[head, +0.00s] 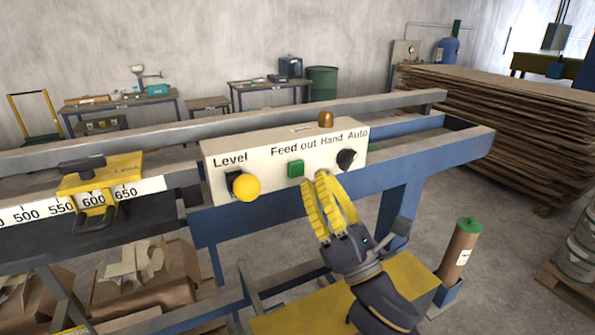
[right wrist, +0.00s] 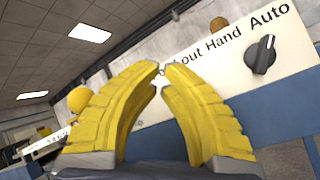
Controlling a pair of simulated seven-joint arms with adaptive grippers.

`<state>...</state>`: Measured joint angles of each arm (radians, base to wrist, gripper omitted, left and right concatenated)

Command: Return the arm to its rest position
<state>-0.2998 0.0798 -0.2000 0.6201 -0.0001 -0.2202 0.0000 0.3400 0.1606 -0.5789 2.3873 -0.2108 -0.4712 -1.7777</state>
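My right gripper (head: 315,178) has yellow ribbed fingers pointing up at the lower edge of the white control panel (head: 222,155). In the right wrist view its fingertips (right wrist: 160,72) nearly meet, with a thin gap and nothing held between them. The panel has a yellow Level knob (head: 246,187), a green Feed out button (head: 295,168) and a black Hand/Auto switch (head: 346,160). The fingertips are just right of and below the green button, left of the switch. I cannot tell whether they touch the panel. The switch also shows in the right wrist view (right wrist: 261,54). My left gripper is in neither view.
The machine's blue frame (head: 440,155) and grey rail (head: 390,102) run behind the panel. A yellow clamp (head: 100,175) sits on the scale at left. A brown cylinder (head: 460,255) stands at right. Cardboard boxes (head: 150,280) lie below left.

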